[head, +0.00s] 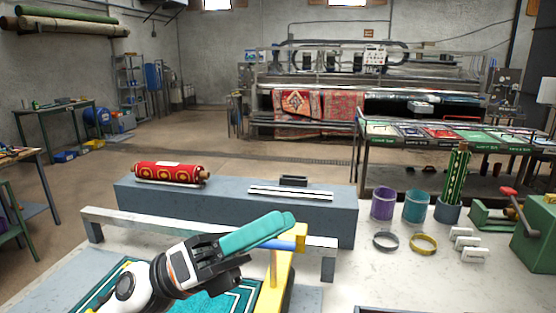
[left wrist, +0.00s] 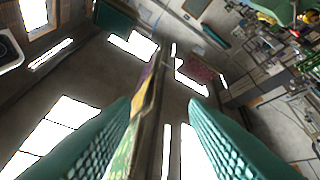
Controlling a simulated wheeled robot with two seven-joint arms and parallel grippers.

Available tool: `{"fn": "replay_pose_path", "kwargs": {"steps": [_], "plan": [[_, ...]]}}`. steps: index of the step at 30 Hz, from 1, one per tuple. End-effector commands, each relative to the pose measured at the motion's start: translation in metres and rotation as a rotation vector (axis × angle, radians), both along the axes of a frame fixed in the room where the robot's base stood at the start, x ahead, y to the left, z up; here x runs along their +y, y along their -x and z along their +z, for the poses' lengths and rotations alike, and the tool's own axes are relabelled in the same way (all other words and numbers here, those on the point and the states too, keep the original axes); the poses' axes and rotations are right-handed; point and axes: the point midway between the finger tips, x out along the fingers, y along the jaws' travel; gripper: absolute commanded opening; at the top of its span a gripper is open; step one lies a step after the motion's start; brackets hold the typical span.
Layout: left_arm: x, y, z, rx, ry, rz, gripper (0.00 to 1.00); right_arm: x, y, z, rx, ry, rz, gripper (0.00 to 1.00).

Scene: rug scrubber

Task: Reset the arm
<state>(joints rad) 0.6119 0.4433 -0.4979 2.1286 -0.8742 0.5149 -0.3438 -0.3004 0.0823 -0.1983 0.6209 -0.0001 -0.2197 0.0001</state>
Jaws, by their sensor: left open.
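My left arm comes in from the bottom left in the head view. Its gripper (head: 288,219) has teal fingers and points right, above the workbench. In the left wrist view the two ribbed teal fingers (left wrist: 160,104) stand apart with nothing between them. Behind the fingers in the head view are a yellow upright (head: 276,268) and a short blue bar (head: 281,245), partly hidden by the gripper. I cannot tell whether the fingers touch the blue bar. A grey metal rail frame (head: 130,223) spans behind them. My right gripper is not in view.
A teal rug (head: 212,303) lies below the gripper. A grey block (head: 330,217) behind the rail carries a rolled red rug (head: 168,173). Purple (head: 382,203) and teal (head: 416,206) cups, rings and a green crank device (head: 535,230) stand right.

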Motion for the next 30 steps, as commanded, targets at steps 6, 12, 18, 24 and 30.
{"fn": "replay_pose_path", "kwargs": {"steps": [6, 12, 18, 24, 30], "plan": [[0.078, -0.067, -0.049, 0.716, 0.526, 0.210, 0.41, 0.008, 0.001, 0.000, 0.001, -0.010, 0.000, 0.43], [0.148, -0.087, -0.180, 1.366, 0.893, 0.464, 0.41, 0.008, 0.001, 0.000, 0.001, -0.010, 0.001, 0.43], [0.184, -0.032, -0.315, 1.911, 1.130, 0.740, 0.41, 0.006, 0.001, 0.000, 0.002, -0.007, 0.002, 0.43], [0.194, 0.046, -0.395, 2.285, 1.246, 0.979, 0.41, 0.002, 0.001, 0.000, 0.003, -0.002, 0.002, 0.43], [0.194, 0.115, -0.434, 2.534, 1.293, 1.173, 0.41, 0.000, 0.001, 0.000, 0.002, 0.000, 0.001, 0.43]]}}
